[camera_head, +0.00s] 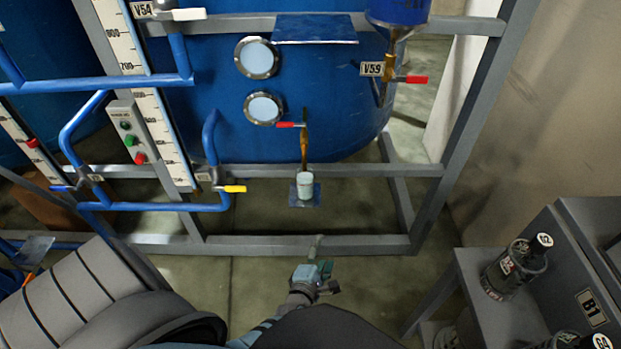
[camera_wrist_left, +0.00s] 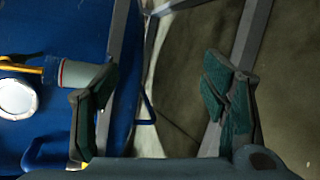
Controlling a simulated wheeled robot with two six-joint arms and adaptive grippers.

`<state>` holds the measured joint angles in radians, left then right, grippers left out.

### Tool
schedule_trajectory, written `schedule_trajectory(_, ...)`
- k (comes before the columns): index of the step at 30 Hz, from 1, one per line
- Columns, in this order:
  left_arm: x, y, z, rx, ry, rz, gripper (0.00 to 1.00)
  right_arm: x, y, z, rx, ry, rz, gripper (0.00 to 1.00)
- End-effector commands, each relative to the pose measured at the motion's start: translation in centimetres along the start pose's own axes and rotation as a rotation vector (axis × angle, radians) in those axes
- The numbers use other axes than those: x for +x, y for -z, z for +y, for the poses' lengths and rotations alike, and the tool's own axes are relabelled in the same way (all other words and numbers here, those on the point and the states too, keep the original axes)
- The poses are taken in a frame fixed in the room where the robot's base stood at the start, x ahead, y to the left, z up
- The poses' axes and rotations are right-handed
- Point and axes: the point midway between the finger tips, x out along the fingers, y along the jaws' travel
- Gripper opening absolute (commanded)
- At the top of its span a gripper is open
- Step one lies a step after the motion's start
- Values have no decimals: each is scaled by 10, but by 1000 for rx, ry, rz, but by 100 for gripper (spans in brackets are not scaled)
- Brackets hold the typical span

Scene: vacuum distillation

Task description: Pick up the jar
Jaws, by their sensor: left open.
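The jar (camera_head: 305,187) is a small pale, greenish-white cylinder. In the head view it stands upright on a small blue platform (camera_head: 296,199), below a brass spout with a red handle. In the left wrist view the jar (camera_wrist_left: 80,74) lies sideways in the picture at the left, partly hidden behind one finger. My left gripper (camera_head: 322,266) is open, on the near side of the frame's lower rail, apart from the jar in the head view. In the left wrist view nothing is between its fingers (camera_wrist_left: 160,88). My right gripper is not in view.
A grey metal frame (camera_head: 310,170) surrounds the large blue tank (camera_head: 330,120), with rails above and below the jar. Blue pipes and valves (camera_head: 150,206) are at the left. A grey bench (camera_head: 495,315) with dark bottles (camera_head: 515,268) stands at the lower right.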

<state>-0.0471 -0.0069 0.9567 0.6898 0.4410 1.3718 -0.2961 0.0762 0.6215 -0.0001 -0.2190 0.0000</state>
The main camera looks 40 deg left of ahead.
Motion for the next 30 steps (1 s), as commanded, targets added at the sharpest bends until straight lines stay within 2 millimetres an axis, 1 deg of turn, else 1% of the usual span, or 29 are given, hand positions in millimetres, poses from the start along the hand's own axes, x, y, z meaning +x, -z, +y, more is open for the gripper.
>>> schedule_trajectory(1,8,0,30,-312,-124,19,66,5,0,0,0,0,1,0)
schedule_trajectory(3,10,6,68,-723,-288,14,66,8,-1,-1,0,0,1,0)
schedule_trajectory(6,7,17,98,-1094,-442,-19,66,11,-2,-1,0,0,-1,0)
schedule_trajectory(8,9,22,108,-1201,-489,-35,66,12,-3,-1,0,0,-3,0)
schedule_trajectory(9,14,24,113,-1235,-504,-42,66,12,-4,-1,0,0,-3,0)
schedule_trajectory(11,25,28,119,-1249,-511,-45,66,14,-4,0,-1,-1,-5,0)
schedule_trajectory(16,65,39,134,-1245,-508,-43,66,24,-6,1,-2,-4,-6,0)
schedule_trajectory(18,76,42,138,-1244,-505,-42,66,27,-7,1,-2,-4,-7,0)
schedule_trajectory(22,90,46,145,-1243,-506,-43,66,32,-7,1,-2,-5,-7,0)
schedule_trajectory(27,122,55,156,-1242,-505,-43,66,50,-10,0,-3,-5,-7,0)
schedule_trajectory(30,132,57,162,-1242,-503,-41,66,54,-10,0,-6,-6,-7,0)
